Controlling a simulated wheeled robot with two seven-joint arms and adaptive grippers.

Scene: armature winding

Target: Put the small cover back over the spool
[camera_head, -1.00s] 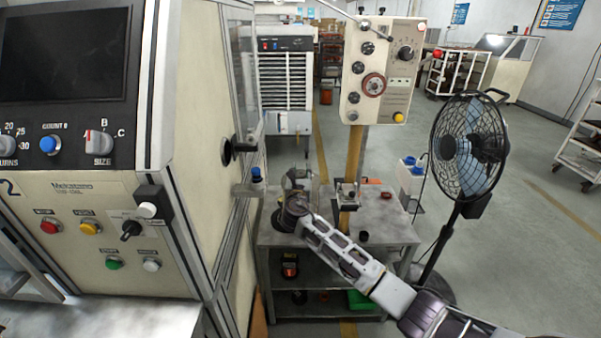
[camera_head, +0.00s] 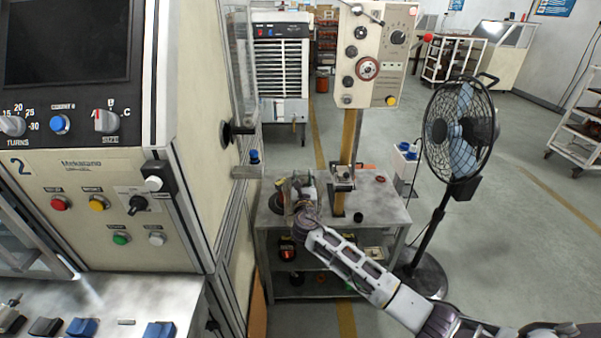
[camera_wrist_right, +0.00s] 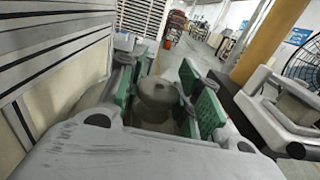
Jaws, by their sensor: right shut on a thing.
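In the head view this piece is mostly hidden by the gripper. A dark round thing (camera_head: 277,203) on the table is just left of the gripper; I cannot tell whether it is the spool. My left gripper is not in view.
The metal table (camera_head: 385,212) has a small clamp-like fixture (camera_head: 343,178) by the post (camera_head: 348,135). A control box (camera_head: 375,55) tops the post. A fan (camera_head: 460,130) stands at right. The large machine (camera_head: 90,200) fills the left.

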